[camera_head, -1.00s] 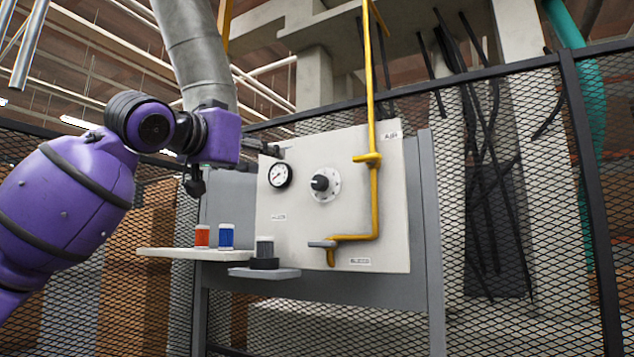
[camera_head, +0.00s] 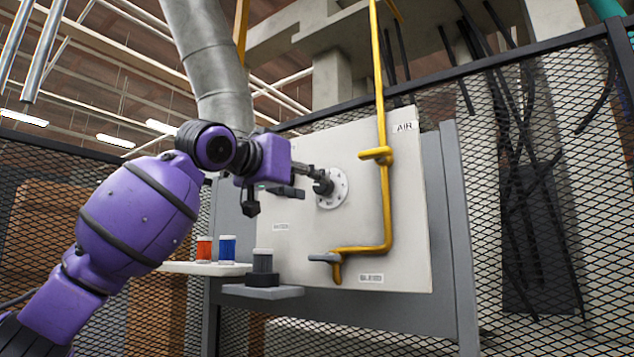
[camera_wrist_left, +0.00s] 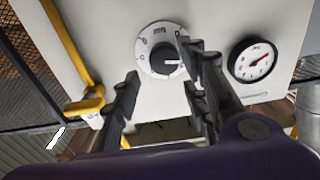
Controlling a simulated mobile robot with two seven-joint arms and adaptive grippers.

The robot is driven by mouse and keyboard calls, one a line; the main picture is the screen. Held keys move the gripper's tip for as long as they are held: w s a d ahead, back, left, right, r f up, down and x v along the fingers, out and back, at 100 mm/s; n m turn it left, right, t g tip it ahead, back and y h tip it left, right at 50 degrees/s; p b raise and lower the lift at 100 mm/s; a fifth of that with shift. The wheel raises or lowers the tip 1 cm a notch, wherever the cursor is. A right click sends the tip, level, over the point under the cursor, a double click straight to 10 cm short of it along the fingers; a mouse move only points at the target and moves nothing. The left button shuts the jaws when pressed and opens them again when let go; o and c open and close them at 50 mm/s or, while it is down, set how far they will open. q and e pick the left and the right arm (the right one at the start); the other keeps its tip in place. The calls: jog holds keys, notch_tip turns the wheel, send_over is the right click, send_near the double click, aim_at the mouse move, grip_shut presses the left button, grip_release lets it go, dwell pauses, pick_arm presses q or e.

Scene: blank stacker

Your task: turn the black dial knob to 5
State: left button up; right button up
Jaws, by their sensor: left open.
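The black dial knob (camera_head: 322,187) sits on a white round scale plate (camera_head: 338,188) on the pale panel. In the left wrist view the knob (camera_wrist_left: 167,62) shows ahead of the fingers, with a light pointer mark on it and small figures around the plate that I cannot read surely. My left gripper (camera_head: 305,183) is just left of the knob in the head view. In the left wrist view the left gripper (camera_wrist_left: 160,85) is open, its fingers spread on either side of the knob. I cannot tell whether a finger touches it. My right gripper is not in view.
A yellow pipe (camera_head: 384,190) with a lever runs down the panel right of the knob. A round gauge (camera_wrist_left: 254,60) is close beside the fingers. Orange (camera_head: 204,249) and blue (camera_head: 226,249) cylinders and a grey one (camera_head: 263,262) stand on shelves below.

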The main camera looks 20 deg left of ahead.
aim_at(323, 186)
pick_arm(q)
jog(key=x, duration=0.3)
jog(key=shift+d+f, duration=0.1)
jog(key=shift+w, duration=0.3)
jog(key=shift+s, duration=0.15)
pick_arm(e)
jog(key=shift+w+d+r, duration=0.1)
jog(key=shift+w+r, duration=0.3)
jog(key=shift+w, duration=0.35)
pick_arm(q)
jog(key=c, duration=1)
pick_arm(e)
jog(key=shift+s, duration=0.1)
pick_arm(q)
jog(key=shift+f+m, duration=0.15)
jog(key=shift+m, duration=0.15)
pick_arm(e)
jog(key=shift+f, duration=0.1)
